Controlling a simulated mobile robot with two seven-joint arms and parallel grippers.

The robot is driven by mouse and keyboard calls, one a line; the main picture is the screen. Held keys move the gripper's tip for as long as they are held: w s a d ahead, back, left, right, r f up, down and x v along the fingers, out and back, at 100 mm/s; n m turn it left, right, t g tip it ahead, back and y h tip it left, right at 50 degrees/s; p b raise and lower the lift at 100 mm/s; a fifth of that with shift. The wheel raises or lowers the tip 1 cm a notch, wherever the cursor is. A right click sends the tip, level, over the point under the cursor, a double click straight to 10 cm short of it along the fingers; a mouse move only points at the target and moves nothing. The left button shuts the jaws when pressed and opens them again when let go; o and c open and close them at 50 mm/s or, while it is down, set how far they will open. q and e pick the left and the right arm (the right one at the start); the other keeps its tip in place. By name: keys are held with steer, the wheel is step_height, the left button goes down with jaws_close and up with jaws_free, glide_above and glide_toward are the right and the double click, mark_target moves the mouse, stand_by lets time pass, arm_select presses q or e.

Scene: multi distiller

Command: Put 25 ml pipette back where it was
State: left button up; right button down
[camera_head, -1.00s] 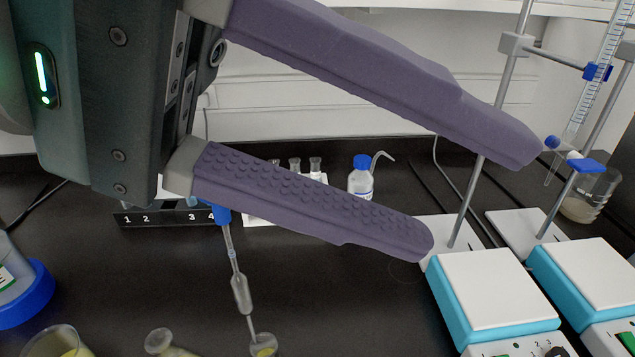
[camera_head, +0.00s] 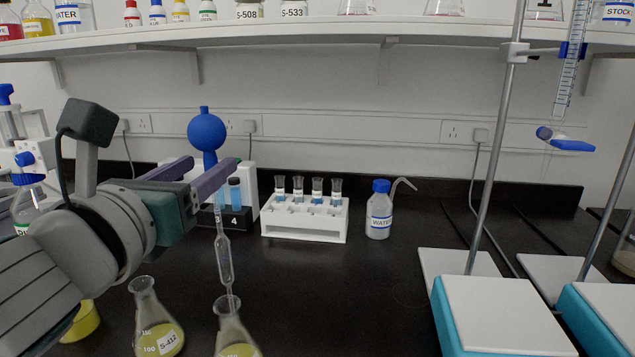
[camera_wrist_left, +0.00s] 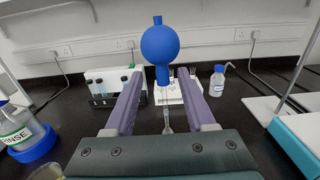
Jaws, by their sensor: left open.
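The pipette (camera_head: 224,258) is a thin glass tube with a wider middle section and a round blue bulb (camera_head: 206,131) on top. It stands nearly upright, its lower end in the mouth of a conical flask (camera_head: 231,322) with yellow liquid. My left gripper (camera_head: 215,166) is open at the height of the bulb's lower part. In the left wrist view the bulb (camera_wrist_left: 160,45) and the tube show between the two purple fingers, with gaps at both sides. I cannot tell how far the bulb's neck lies between the fingertips. My right gripper is not in view.
Behind stand a dark numbered rack (camera_head: 236,218), a white rack (camera_head: 305,219) with tubes, and a water bottle (camera_head: 379,212). A second flask (camera_head: 155,322) is left. A stirrer plate (camera_head: 495,312) and stand are right. The black bench between is clear.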

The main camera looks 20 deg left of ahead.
arm_select(q)
steer(key=shift+d+x, duration=0.2)
steer(key=shift+x, duration=2.55)
jaws_close()
steer(key=shift+r, duration=0.1)
